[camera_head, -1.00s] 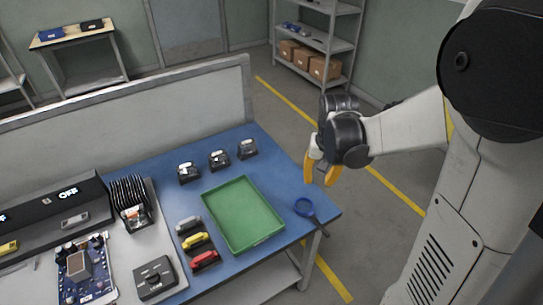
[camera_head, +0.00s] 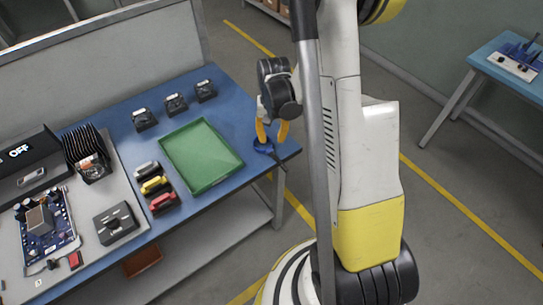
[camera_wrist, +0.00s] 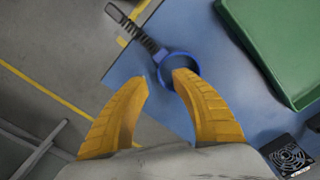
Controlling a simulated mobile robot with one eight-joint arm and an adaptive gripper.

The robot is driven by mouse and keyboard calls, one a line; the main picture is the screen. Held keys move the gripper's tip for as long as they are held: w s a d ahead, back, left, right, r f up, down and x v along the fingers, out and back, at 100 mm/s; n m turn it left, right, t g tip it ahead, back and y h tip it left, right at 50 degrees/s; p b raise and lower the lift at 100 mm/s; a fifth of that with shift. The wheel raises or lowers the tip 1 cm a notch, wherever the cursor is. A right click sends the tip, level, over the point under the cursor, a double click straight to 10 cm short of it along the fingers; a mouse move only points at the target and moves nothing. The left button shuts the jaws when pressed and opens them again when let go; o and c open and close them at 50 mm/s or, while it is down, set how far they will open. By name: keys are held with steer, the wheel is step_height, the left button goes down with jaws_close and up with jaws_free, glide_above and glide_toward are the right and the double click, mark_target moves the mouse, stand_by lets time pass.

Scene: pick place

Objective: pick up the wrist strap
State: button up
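The wrist strap is a blue ring with a dark coiled cord. In the head view the wrist strap (camera_head: 264,147) lies at the right corner of the blue table (camera_head: 232,105). In the wrist view the strap's ring (camera_wrist: 178,57) is just ahead of the fingertips, and its cord runs up-left past the table edge. My gripper (camera_head: 272,142) has yellow fingers, spread apart and pointing down above the strap. In the wrist view my gripper (camera_wrist: 164,80) is open, with nothing between the fingers. The right fingertip overlaps the ring in the picture; I cannot tell whether they touch.
A green tray (camera_head: 203,187) sits beside the strap. Several small black devices (camera_head: 175,104) stand behind the tray. Red, yellow and grey-handled items (camera_head: 154,185) lie to its left. A circuit board (camera_head: 48,222) is further left. Floor is open beyond the table's right edge.

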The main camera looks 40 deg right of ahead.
mark_target(272, 144)
step_height(272, 144, down, 3)
steer(key=shift+b, duration=0.45)
jaws_close()
steer(key=shift+r, duration=0.1)
